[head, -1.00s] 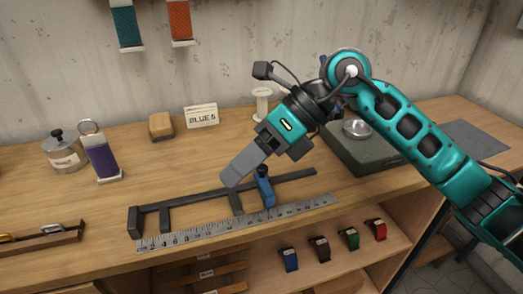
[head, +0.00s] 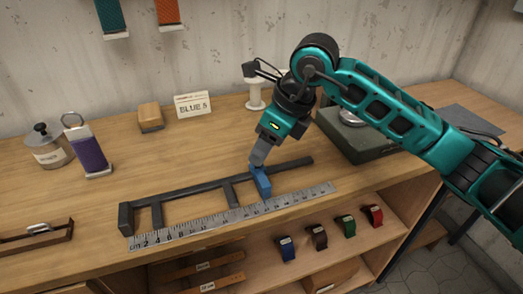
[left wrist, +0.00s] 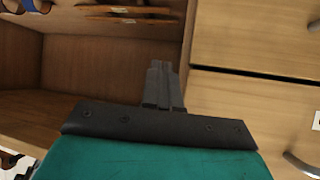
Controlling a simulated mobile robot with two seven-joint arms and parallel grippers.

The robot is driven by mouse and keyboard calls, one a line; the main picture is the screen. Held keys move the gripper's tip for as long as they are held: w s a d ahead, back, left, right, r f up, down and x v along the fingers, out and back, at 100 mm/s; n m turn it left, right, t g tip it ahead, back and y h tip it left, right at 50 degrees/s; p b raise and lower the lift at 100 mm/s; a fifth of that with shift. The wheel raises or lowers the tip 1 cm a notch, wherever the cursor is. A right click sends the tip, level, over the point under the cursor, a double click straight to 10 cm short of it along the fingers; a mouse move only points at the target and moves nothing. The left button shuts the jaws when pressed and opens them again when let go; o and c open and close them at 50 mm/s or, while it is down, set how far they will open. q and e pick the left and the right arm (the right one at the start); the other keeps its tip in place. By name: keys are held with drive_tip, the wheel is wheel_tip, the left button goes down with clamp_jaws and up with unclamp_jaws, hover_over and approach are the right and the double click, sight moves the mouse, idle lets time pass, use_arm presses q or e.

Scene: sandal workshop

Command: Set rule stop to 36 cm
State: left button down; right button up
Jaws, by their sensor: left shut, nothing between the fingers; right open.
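The grey rule (head: 230,216) lies along the front of the bench, its small numbers starting at the left end. A dark rail frame (head: 190,191) runs behind it. The blue stop (head: 263,186) sits on the rail, right of the rule's middle; the number beside it is too small to read. My right gripper (head: 257,165) points down at the top of the blue stop with its jaws open. I cannot tell whether the fingers touch it. My left gripper (left wrist: 164,86) shows in the left wrist view, shut and empty, in front of the shelf unit.
A dark green scale (head: 355,140) and a white spool (head: 255,93) stand behind my right arm. Several coloured straps sit on the shelf below.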

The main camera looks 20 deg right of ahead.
drive_tip(key=shift+x, duration=1.2)
drive_tip(key=shift+c, duration=0.5)
clamp_jaws()
